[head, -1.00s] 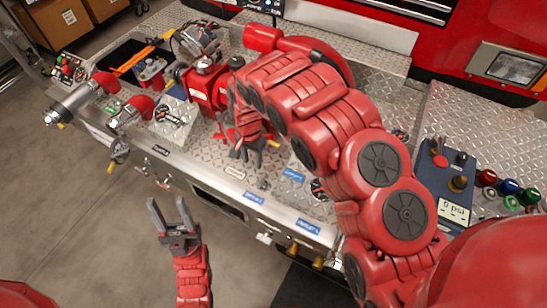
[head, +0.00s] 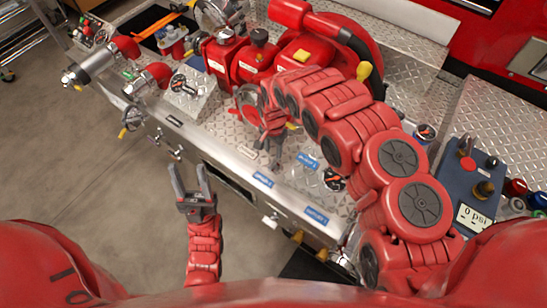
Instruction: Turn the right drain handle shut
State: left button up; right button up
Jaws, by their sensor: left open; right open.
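Several small levers and fittings sit along the front face of the metal bumper (head: 232,160). Two small silver levers (head: 177,153) are at its left part, a white-ended lever (head: 270,222) is further right, and brass fittings (head: 297,236) hang beside it. I cannot tell for sure which is the right drain handle. My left gripper (head: 190,182) is open and empty, fingers up, in front of the bumper, below the silver levers and apart from them. My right gripper (head: 269,154) is open, pointing down over the deck beside the red pump; its fingertips are small and partly unclear.
The red pump (head: 252,62) and its piping fill the deck behind my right gripper. Two red elbow outlets (head: 152,77) stick out at the left. The grey floor (head: 90,190) in front of the bumper is clear at left.

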aim_at(274, 160)
notch_tip(274, 160, down, 6)
jog(key=shift+a+r+p, duration=0.1)
jog(key=shift+r+p, duration=0.1)
jog(key=shift+p, duration=0.25)
jog(key=shift+f, duration=0.5)
grip_shut()
